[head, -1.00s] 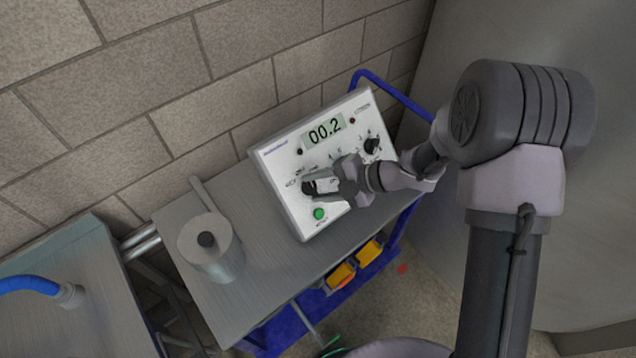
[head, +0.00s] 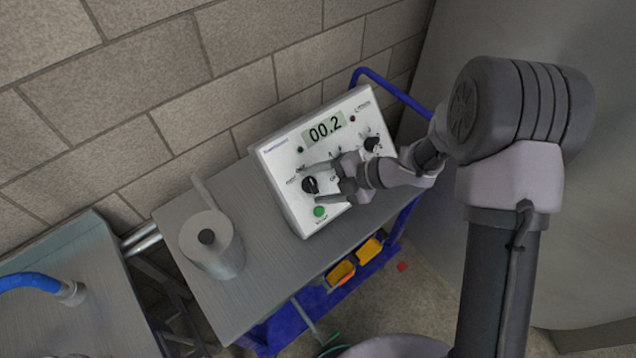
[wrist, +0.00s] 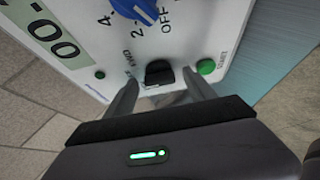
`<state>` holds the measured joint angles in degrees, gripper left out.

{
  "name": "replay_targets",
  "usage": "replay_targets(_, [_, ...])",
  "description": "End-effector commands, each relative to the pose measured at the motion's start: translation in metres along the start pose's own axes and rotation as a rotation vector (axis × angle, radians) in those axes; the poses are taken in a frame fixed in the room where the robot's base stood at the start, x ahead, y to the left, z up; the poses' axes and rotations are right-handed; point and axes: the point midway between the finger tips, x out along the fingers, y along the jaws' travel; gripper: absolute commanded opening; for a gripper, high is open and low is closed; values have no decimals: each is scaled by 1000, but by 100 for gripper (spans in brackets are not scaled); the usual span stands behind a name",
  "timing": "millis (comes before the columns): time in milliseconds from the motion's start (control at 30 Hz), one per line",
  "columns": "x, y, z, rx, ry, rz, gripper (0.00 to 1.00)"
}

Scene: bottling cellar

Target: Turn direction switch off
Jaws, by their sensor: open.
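The direction switch is a small black knob (head: 310,185) at the lower left of the white control box's (head: 290,207) front panel. In the wrist view the black knob (wrist: 158,73) shows between my fingers, beside printed FWD and OFF lettering. Its exact pointing direction is hard to read. My gripper (head: 318,183) is open in front of the panel, one finger on each side of the knob. In the wrist view my gripper (wrist: 160,84) has a visible gap between its fingers and the knob.
A blue-handled knob (wrist: 135,8) and a green button (wrist: 206,66) flank the switch. The box stands on a grey cart top (head: 245,290) against a block wall.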

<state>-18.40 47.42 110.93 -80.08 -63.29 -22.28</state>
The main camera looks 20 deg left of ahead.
Motion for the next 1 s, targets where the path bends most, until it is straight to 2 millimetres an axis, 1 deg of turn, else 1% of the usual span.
replay_targets(67, [-2, 0, 0, 0, -1, 0, 64])
replay_targets(167, [-15, 1, 0, 1, -2, 0, 64])
replay_targets(267, [-38, 3, 0, 1, -3, 2, 64])
replay_targets(500, [-106, 4, 0, 1, -4, 2, 64])
replay_targets(600, [-133, 3, 0, 0, -3, 1, 64])
replay_targets(700, [-153, 2, 0, 1, -2, 1, 64])
replay_targets(833, [-169, 1, 0, -1, -1, 0, 64])
replay_targets(1000, [-175, 0, 0, 0, 0, 0, 64])
